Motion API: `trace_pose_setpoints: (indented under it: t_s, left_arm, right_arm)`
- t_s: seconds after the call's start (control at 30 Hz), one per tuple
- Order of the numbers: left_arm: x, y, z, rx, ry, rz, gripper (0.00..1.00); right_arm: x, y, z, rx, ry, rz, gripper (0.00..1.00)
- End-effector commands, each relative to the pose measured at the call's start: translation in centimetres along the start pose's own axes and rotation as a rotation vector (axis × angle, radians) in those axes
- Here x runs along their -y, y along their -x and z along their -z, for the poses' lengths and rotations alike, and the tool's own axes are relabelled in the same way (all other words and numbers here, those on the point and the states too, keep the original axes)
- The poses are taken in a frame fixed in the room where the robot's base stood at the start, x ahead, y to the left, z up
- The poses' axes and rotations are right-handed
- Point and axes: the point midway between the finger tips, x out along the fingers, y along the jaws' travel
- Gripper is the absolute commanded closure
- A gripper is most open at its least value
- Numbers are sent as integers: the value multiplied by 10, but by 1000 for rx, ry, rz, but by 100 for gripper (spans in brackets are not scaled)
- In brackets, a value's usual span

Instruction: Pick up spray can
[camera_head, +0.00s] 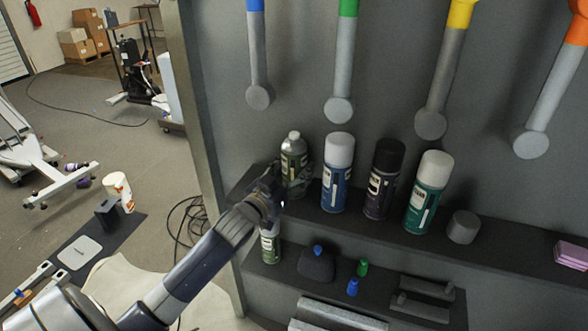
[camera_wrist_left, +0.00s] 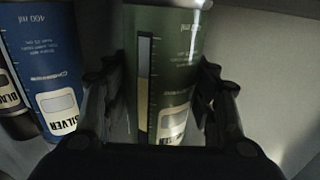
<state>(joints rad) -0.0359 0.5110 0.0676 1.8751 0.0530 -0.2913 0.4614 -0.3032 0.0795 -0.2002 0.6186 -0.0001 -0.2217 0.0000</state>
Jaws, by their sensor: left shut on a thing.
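The spray cans stand in a row on the upper shelf. A green can with a silver top (camera_head: 293,152) is at the left end of the row. My left gripper (camera_head: 284,184) is shut on this can from the front left. In the left wrist view the green can (camera_wrist_left: 178,50) is upright between the two fingers (camera_wrist_left: 160,105). Its base is hidden, so I cannot tell whether it touches the shelf. To its right stand a blue can with a white cap (camera_head: 337,180), a black can (camera_head: 382,185) and a teal can with a white cap (camera_head: 427,195). My right gripper is out of view.
Another green can (camera_head: 270,245) stands on the lower shelf, just below my left wrist. A grey cylinder (camera_head: 463,227) is right of the row. Tools with coloured handles (camera_head: 339,70) hang above. Small blue and green items (camera_head: 362,267) lie on the lower shelf.

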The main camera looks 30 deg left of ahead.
Motion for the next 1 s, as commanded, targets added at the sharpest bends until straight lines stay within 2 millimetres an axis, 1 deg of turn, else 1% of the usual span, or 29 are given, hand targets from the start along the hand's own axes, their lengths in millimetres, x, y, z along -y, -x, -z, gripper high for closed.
trace_pose_setpoints:
  t_s: [0.17,0.27,0.37,0.43,0.47,0.5,0.57,1.0]
  left_arm:
    - [0,0,4,-3,-1,0,75]
    - [0,0,10,-5,-2,0,75]
    - [0,0,23,-8,-3,-2,75]
    - [0,0,35,-9,-4,-2,75]
    - [-4,3,37,-6,-1,-4,75]
    - [-10,10,34,-2,3,-4,75]
    - [-18,21,35,-2,3,-2,75]
    - [-80,92,45,-4,3,-2,75]
  right_arm:
    - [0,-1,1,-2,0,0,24]
    - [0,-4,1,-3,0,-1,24]
    - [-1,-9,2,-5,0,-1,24]
    - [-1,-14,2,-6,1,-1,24]
    - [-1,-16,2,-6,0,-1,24]
    - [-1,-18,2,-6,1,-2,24]
    - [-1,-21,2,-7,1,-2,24]
    - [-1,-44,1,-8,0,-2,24]
